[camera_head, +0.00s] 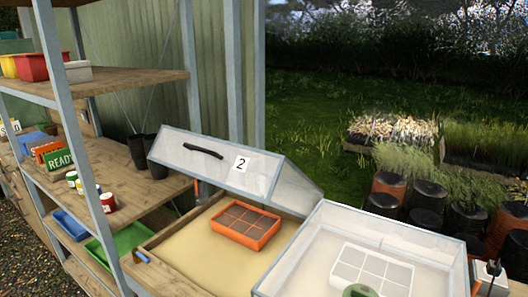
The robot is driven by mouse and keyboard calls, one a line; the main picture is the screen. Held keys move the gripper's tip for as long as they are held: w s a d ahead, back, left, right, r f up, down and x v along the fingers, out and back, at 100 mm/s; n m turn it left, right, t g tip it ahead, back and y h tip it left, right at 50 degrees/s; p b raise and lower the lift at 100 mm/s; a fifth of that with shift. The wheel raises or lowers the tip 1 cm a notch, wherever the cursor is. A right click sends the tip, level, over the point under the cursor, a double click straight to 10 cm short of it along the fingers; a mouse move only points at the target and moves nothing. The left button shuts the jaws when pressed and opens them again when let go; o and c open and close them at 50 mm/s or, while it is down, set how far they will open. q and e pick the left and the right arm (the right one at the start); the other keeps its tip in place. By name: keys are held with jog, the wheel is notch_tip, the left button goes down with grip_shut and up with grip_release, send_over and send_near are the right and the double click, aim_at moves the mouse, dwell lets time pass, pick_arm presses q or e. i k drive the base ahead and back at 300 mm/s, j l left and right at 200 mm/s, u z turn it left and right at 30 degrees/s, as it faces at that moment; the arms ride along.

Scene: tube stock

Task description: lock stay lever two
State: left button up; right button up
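A clear lid with a white label "2" (241,164) and a black handle (203,151) is raised and tilted over a wooden-framed bed (190,262). An orange tray (245,226) with dark cells sits on the pale floor of that bed. A small blue piece (143,256) is on the bed's left wooden edge. A thin orange piece (196,190) stands at the bed's back left, below the lid. I cannot tell which of these, if either, is the stay lever, or whether it is locked. Neither gripper is in view.
A clear-walled box (300,245) at the right holds a white celled tray (372,268) and a green object (359,291), cut off below. Wooden shelves (125,80) with posts stand at the left, holding pots, signs and cans. Potted plants (388,190) stand at the right.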

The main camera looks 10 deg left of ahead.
aim_at(197, 188)
jog(key=i+j+z, duration=0.15)
jog(key=j, duration=0.65)
jog(key=j+z, duration=0.1)
jog(key=j, duration=0.65)
